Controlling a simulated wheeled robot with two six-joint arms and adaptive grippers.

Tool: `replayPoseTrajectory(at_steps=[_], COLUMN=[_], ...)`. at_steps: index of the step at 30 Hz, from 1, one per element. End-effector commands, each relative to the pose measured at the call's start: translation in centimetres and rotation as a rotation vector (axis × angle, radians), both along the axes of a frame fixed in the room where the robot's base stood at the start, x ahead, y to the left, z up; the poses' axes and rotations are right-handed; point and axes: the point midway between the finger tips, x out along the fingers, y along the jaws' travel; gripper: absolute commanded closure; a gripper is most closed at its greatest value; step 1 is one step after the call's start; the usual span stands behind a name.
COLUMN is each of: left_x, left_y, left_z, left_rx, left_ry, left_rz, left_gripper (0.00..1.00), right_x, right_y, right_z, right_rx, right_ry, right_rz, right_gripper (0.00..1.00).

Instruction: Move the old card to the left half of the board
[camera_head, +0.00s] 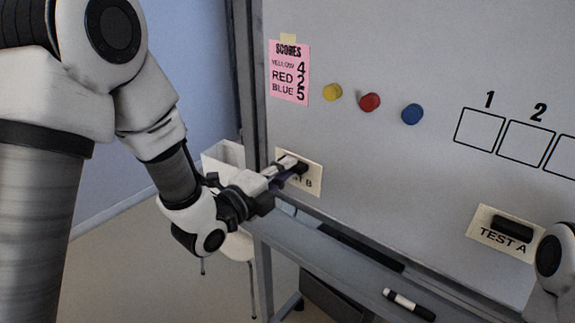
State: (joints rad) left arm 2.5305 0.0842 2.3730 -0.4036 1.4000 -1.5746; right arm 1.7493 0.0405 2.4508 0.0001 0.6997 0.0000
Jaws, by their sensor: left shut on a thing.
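Two cream cards are on the whiteboard (400,50). The card lettered "ST B" (313,182), its first letters hidden by my gripper, is low on the board near its left edge. The TEST A card (485,235) is low at the right, with a black handle (512,228) on it. My left gripper (296,168) is at the upper part of the "ST B" card, shut on the dark handle there. The card looks flat against the board. My right gripper is out of view; only a piece of my right arm shows at the right edge.
A pink scores note (289,73) hangs at the upper left. Yellow (332,92), red (370,102) and blue (412,114) magnets are beside it. Numbered boxes (480,130) are at the right. A marker (408,305) lies on the tray below. Bare board lies between the cards.

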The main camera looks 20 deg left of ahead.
Motion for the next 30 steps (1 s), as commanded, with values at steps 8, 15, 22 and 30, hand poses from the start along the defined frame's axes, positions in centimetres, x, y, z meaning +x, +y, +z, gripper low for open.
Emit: replayPoseTrajectory(at_steps=[8,15,22,30], left_x=[2.6,4.7,6.1,6.4], left_y=[-0.9,-1.7,-2.2,-2.3], left_z=[0.2,-0.1,0.0,0.0], left_rx=[0.001,0.0,0.0,-0.001], left_ry=[0.0,-0.002,-0.001,-0.001], left_rz=[0.0,0.001,0.001,0.002], left_gripper=[1.0,1.0,1.0,1.0], right_x=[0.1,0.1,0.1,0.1], right_y=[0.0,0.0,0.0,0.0], right_z=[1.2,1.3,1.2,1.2], right_rx=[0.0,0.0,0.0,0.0], right_ry=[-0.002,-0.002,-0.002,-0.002], right_rz=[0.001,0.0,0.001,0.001], right_gripper=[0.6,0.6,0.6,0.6])
